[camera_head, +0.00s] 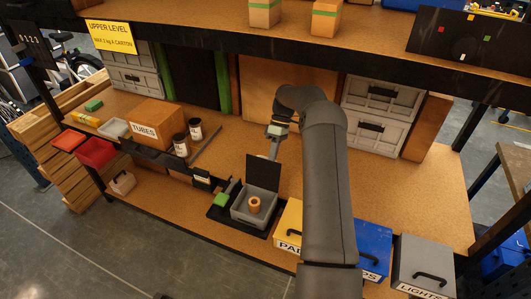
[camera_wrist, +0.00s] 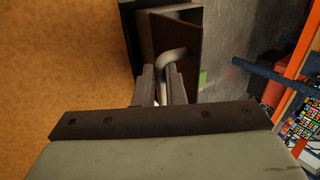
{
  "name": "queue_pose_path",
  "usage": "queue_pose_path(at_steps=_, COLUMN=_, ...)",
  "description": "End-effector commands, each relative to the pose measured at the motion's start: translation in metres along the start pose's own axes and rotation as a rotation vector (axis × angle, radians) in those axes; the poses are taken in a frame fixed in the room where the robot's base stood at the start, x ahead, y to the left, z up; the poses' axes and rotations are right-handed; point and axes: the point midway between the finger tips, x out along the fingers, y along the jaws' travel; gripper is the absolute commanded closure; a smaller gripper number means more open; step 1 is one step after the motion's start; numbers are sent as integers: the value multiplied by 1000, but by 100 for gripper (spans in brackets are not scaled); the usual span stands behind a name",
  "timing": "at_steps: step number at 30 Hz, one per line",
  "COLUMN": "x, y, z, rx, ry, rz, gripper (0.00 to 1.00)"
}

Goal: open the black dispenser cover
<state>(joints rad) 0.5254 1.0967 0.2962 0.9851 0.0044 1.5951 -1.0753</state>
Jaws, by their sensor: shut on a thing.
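The black dispenser cover (camera_head: 263,173) stands roughly upright at the back edge of a grey open-topped box (camera_head: 240,212). An orange-tan roll (camera_head: 255,205) shows inside the box. My gripper (camera_head: 272,152) is behind and just above the cover's upper edge in the head view; its fingertips are mostly hidden there. In the wrist view my gripper (camera_wrist: 161,74) is shut on a pale curved handle (camera_wrist: 174,57) on the dark cover (camera_wrist: 188,30). The cover's face is partly hidden by the handle and fingers.
Yellow, blue (camera_head: 372,245) and grey (camera_head: 422,265) lidded boxes stand right of the dispenser. The upper shelf edge (camera_head: 250,48) runs overhead.

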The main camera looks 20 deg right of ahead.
Motion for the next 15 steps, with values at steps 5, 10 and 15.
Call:
queue_pose_path(at_steps=5, x=11, y=5, z=9, rx=10, ry=-17, rz=-24, gripper=100)
queue_pose_path(at_steps=10, x=11, y=5, z=9, rx=10, ry=-17, rz=-24, gripper=100)
queue_pose_path(at_steps=15, x=10, y=5, z=9, rx=10, ry=-16, rz=-23, gripper=67)
